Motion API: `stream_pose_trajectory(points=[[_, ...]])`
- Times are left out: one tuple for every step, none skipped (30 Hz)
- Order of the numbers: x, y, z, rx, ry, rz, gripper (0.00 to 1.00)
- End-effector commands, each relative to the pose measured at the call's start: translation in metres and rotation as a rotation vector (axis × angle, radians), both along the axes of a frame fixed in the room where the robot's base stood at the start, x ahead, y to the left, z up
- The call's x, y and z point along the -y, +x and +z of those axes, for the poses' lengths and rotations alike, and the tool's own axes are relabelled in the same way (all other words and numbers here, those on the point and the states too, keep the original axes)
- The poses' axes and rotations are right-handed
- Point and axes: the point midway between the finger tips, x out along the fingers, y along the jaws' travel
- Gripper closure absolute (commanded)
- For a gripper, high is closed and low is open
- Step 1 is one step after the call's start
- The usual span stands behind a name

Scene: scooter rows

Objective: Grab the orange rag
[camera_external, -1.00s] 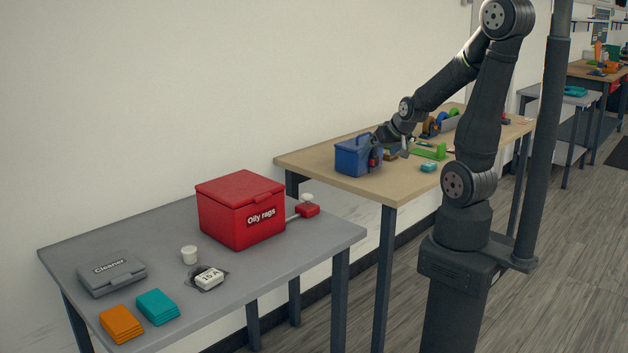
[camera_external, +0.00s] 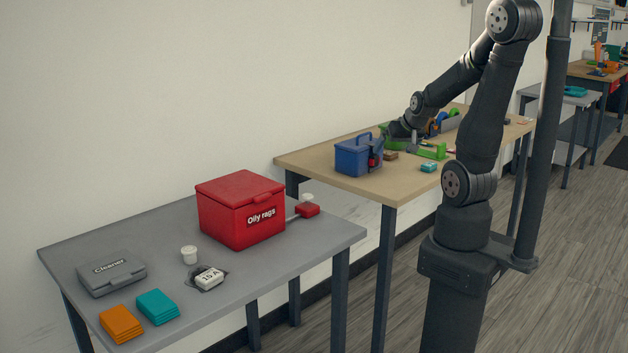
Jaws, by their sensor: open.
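The orange rag (camera_external: 121,324) lies folded in a stack at the front left corner of the grey table (camera_external: 310,243). A teal folded rag (camera_external: 158,307) lies just to its right. My gripper (camera_external: 400,132) is far from the orange rag, over the wooden table behind, close to the right of the blue caddy (camera_external: 357,156). Its fingers are small and partly hidden at this distance; it is open and I see nothing held in it.
On the grey table are a grey cleaner case (camera_external: 112,272), a white cup (camera_external: 189,254), a white 15 A block (camera_external: 209,277) and a red oily rags bin (camera_external: 241,209). The wooden table (camera_external: 375,189) holds a teal block (camera_external: 428,167) and a green item (camera_external: 432,152).

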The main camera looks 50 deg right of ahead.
Motion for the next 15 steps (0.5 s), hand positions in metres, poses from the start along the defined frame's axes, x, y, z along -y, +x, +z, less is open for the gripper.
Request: stream_pose_trajectory(points=[[-0.0001, 0.0, 0.0, 0.0, 0.0, 0.0, 0.0], [-0.0001, 0.0, 0.0, 0.0, 0.0, 0.0, 0.0], [-0.0001, 0.0, 0.0, 0.0, 0.0, 0.0, 0.0], [-0.0001, 0.0, 0.0, 0.0, 0.0, 0.0, 0.0], [-0.0001, 0.0001, -0.0001, 0.0, 0.0, 0.0, 0.0], [-0.0001, 0.0001, -0.0001, 0.0, 0.0, 0.0, 0.0], [-0.0001, 0.0001, -0.0001, 0.0, 0.0, 0.0, 0.0], [-0.0001, 0.0001, -0.0001, 0.0, 0.0, 0.0, 0.0], [-0.0001, 0.0001, -0.0001, 0.0, 0.0, 0.0, 0.0], [-0.0001, 0.0001, -0.0001, 0.0, 0.0, 0.0, 0.0], [-0.0001, 0.0001, -0.0001, 0.0, 0.0, 0.0, 0.0], [-0.0001, 0.0002, 0.0, 0.0, -0.001, 0.001, 0.0], [-0.0003, 0.0009, 0.0002, 0.0, 0.0, 0.002, 0.0], [-0.001, 0.0026, 0.0008, 0.0, 0.0, 0.007, 0.0], [-0.0027, 0.0069, 0.0022, -0.003, -0.001, 0.019, 0.0]])
